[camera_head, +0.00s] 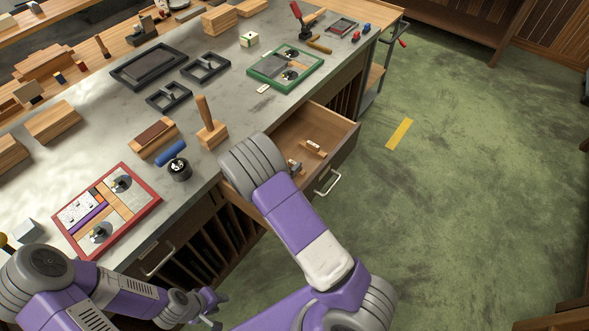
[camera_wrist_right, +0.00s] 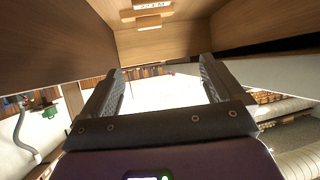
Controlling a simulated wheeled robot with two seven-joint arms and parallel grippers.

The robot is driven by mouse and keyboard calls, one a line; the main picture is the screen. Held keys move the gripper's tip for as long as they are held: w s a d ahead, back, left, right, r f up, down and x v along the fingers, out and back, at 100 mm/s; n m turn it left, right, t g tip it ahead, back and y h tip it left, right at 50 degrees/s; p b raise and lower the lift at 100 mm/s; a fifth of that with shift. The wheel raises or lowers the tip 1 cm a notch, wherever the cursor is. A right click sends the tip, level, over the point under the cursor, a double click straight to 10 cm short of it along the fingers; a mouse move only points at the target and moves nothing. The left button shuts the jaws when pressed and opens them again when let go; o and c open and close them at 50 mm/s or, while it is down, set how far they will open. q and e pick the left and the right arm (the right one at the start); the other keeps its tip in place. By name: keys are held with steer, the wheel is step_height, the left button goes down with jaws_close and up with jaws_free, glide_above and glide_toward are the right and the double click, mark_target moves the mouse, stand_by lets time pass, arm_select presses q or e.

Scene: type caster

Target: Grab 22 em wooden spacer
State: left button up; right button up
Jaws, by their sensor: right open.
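A small wooden spacer (camera_head: 313,146) with a pale label lies in the open drawer (camera_head: 341,141) in the head view. In the right wrist view a wooden piece (camera_wrist_right: 154,14) with a pale label, its lettering hard to read, shows at the top edge, and another small wooden piece (camera_wrist_right: 148,22) shows just below it. My right gripper (camera_wrist_right: 160,78) is open and empty, its two fingers spread apart short of these pieces. In the head view the right gripper (camera_head: 295,167) is mostly hidden behind my arm, at the drawer. My left gripper (camera_head: 216,309) hangs low in front of the bench; its opening is unclear.
The drawer's walls and front with a metal handle (camera_head: 328,182) surround the right gripper closely. The benchtop (camera_head: 225,94) above holds a red-framed tray (camera_head: 155,204), a green-framed tray (camera_head: 319,66), dark frames and wooden blocks. Green floor lies open to the right.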

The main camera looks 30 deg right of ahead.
steer(key=f+b, duration=0.4)
steer(key=f, duration=0.1)
steer(key=f+b, duration=0.2)
steer(key=shift+w+f, duration=0.2)
steer(key=shift+w, duration=0.1)
steer(key=b+x, duration=0.1)
steer(key=x, duration=0.1)
steer(key=b+x, duration=0.1)
steer(key=x, duration=0.2)
steer(key=b+x, duration=0.1)
steer(key=x, duration=0.1)
steer(key=shift+s+d, duration=0.15)
steer(key=shift+d, duration=0.3)
steer(key=c, duration=1.1)
